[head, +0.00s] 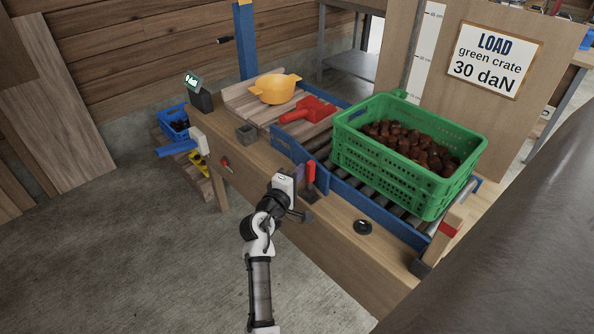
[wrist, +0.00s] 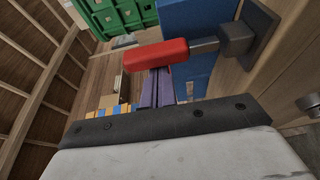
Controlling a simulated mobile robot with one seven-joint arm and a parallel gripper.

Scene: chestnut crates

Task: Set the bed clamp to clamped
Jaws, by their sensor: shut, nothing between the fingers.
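A red-handled lever (head: 310,172), which looks like the bed clamp, stands upright on the wooden bench beside the blue rail of the roller bed. In the wrist view, its red handle (wrist: 155,57) runs across the upper middle, on a grey shaft from a dark bracket (wrist: 250,35). My gripper (head: 299,173) is just left of the handle in the head view. Its purple fingers (wrist: 157,88) are shut and empty, and the handle crosses over their far ends in the wrist view. I cannot tell whether they touch it.
A green crate (head: 395,182) of chestnuts sits on the rollers, right of the lever. A red scoop (head: 308,110) and yellow bowl (head: 274,88) lie at the back. A black knob (head: 362,227) is on the bench front.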

